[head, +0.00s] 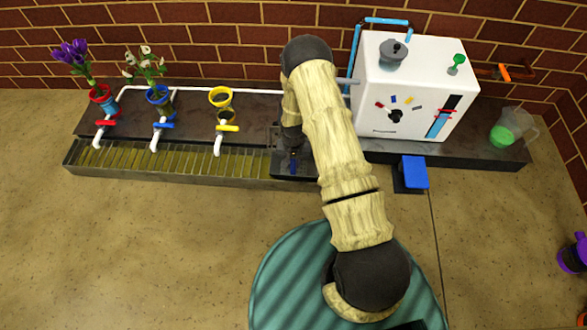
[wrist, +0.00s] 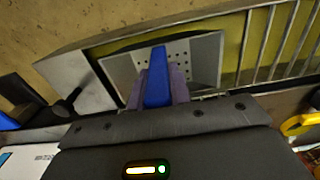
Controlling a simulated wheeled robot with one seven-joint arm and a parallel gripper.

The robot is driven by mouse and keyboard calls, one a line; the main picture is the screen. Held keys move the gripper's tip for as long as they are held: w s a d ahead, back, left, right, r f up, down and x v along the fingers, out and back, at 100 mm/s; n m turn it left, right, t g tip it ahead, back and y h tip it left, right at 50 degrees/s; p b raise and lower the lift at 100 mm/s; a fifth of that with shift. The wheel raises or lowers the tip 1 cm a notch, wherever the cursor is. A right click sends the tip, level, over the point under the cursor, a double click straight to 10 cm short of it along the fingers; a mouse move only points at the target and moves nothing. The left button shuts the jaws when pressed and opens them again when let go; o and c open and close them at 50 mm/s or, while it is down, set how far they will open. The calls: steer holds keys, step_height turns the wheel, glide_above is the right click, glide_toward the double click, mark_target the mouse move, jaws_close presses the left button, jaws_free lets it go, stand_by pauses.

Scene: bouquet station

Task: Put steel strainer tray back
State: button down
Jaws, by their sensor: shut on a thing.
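The steel strainer tray (wrist: 207,60) is a grey square pan with small holes and a raised blue handle (wrist: 157,72). My gripper (wrist: 158,92) is shut on this handle, one purple finger on each side. In the head view the tray (head: 285,171) looks dark and sits at the right end of the long slatted steel trough (head: 170,172), with my gripper (head: 292,158) above it. I cannot tell whether the tray rests fully in the trough or is slightly raised. My arm hides part of the area.
Three taps, red (head: 105,123), blue (head: 163,125) and yellow (head: 227,128), overhang the trough. Coloured pots (head: 159,95) stand behind. A white machine (head: 410,85) and a blue-topped block (head: 413,172) are to the right, with a pitcher (head: 512,130) beyond. The front left counter is clear.

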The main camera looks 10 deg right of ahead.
mark_target(294, 169)
steer(key=shift+f+b, duration=1.25)
steer(key=shift+f, duration=1)
steer(key=shift+f, duration=0.15)
steer(key=c, duration=1.3)
jaws_free()
step_height(294, 169, up, 12)
steer(key=p, duration=0.6)
